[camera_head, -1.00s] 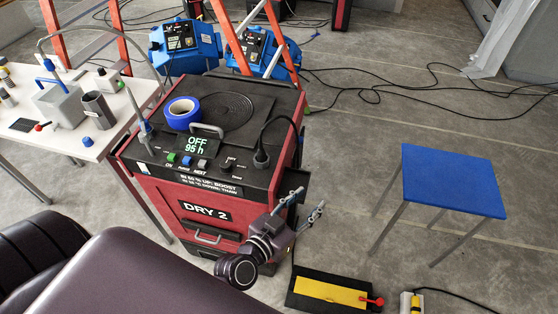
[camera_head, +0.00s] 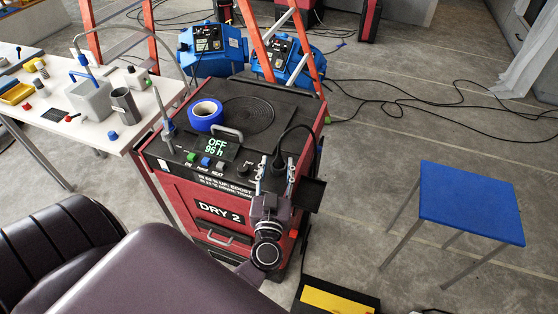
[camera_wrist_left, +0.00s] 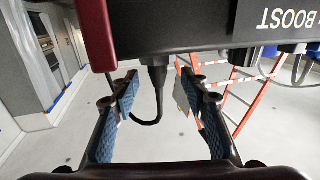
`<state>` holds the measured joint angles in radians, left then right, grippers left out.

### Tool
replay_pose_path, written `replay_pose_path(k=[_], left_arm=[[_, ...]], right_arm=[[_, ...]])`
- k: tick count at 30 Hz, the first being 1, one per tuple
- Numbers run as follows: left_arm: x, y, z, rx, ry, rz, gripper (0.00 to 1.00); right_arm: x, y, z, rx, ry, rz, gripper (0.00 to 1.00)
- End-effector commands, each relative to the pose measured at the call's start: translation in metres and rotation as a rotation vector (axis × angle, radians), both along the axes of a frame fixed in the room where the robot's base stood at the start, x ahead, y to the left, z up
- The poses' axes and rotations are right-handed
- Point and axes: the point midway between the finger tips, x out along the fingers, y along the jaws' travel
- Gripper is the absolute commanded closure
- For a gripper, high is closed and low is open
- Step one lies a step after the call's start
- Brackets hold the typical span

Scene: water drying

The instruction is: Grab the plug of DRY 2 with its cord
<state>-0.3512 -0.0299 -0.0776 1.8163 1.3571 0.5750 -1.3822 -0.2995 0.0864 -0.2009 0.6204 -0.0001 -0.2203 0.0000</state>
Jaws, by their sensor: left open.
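The DRY 2 unit (camera_head: 222,212) is a red and black machine whose display reads OFF, 95 h. Its black plug (camera_head: 278,161) sits in the top panel at the front right, and its black cord (camera_head: 300,128) arcs up and over the right side. My left gripper (camera_head: 275,172) is open, its two fingers pointing up towards the panel around the plug. In the left wrist view the plug (camera_wrist_left: 156,74) shows between the open fingers, apart from both, its cord (camera_wrist_left: 158,106) curving away. My right gripper is not in view.
A white table (camera_head: 90,130) with several items stands at left, a blue stool (camera_head: 470,205) at right. An orange ladder (camera_head: 262,45) and blue machines stand behind. Cords cross the floor.

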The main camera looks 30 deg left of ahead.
Motion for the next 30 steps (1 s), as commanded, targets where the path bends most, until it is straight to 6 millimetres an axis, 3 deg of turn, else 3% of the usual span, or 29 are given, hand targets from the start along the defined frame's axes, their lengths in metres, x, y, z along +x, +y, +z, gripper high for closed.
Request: replay_pose_path(k=[6, 14, 25, 30], left_arm=[[0.025, 0.011, 0.002, 0.001, 0.0, 0.0, 0.59], [0.027, 0.012, 0.001, 0.0, 0.0, -0.001, 0.59], [0.026, 0.012, 0.001, 0.0, 0.0, -0.001, 0.99], [0.026, 0.012, 0.001, 0.0, 0.0, -0.001, 1.0]], right_arm=[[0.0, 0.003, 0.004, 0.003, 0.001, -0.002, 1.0], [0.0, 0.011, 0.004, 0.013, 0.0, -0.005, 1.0], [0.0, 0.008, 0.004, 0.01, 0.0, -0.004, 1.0], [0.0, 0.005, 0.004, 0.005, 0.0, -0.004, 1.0]])
